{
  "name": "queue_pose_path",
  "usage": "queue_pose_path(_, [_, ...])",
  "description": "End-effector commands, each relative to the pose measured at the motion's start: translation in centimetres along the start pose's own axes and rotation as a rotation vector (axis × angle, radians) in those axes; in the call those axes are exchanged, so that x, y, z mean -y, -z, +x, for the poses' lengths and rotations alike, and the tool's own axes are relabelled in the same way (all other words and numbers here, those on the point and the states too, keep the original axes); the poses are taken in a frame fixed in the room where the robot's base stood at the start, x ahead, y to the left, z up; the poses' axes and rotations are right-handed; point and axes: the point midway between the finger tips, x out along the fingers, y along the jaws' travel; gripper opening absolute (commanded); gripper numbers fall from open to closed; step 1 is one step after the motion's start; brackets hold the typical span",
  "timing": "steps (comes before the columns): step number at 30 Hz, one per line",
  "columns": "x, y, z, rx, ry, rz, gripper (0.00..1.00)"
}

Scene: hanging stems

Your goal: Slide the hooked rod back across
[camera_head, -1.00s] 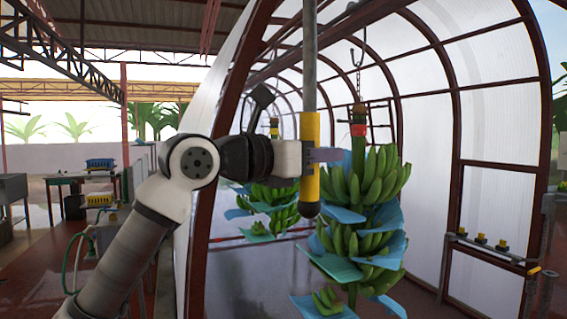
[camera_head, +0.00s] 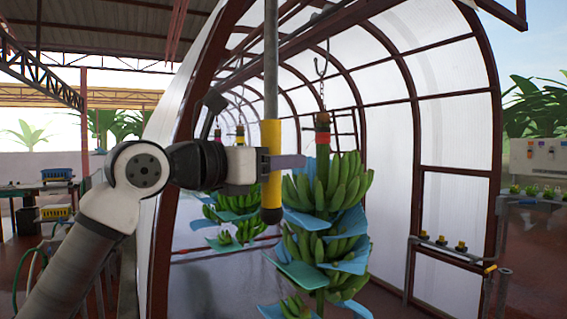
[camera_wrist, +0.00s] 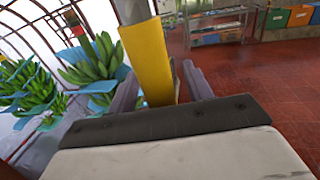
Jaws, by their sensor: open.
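The hooked rod (camera_head: 271,140) hangs straight down in the head view, a grey shaft with a yellow sleeve and a dark rounded lower end. Its upper end runs out of the top of the picture, so its hook is not seen. My gripper (camera_head: 287,162) is at the yellow sleeve, level with it. In the wrist view the yellow sleeve (camera_wrist: 146,60) stands between the two open, grey-purple fingers of my gripper (camera_wrist: 160,88). I cannot tell whether either finger touches it.
A banana bunch (camera_head: 345,185) with blue sheets hangs from a chain just right of the rod. Another bunch (camera_head: 236,212) hangs farther back. A brown-framed arched tunnel (camera_head: 405,90) surrounds them. A low rail (camera_head: 450,250) stands at right.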

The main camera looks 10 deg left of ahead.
Motion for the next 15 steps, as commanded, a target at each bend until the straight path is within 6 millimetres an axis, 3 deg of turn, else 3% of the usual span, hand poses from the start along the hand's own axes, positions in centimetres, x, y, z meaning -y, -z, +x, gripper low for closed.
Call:
queue_pose_path(9, [-0.1, 0.3, -7.2, 0.004, -0.004, 0.001, 0.50])
queue_pose_path(15, [-0.1, 0.2, -10.7, 0.003, -0.002, 0.000, 0.50])
